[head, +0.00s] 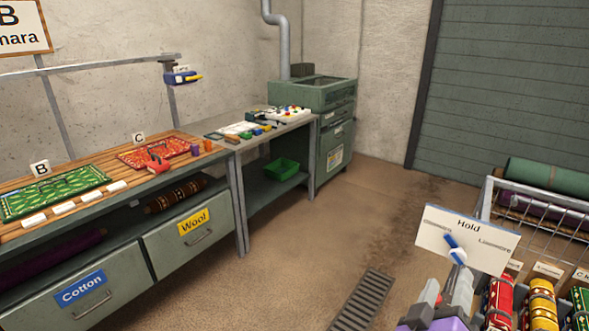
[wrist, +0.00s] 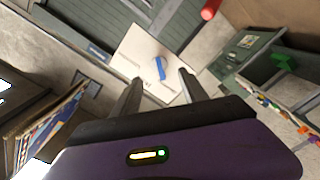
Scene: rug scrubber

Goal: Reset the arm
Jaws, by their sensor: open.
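My gripper (head: 447,280) is at the lower right of the head view, with its two grey fingers apart and nothing seen between them. In the wrist view my gripper (wrist: 160,76) is open, with a finger on each side of a white sign with a blue pointer. The sign (head: 490,240) reads "Hold" and stands just beyond the fingertips; it also shows in the wrist view (wrist: 135,60). Its blue pointer (head: 450,241) is tilted. I cannot tell how far the fingertips are from the sign.
A wire rack (head: 491,195) with rolled rugs stands at the right, close to my gripper. A workbench (head: 120,218) with drawers and small rugs runs along the left. A green machine (head: 334,130) stands at the back. The floor (head: 290,240) between is clear, with a drain grate (head: 362,301).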

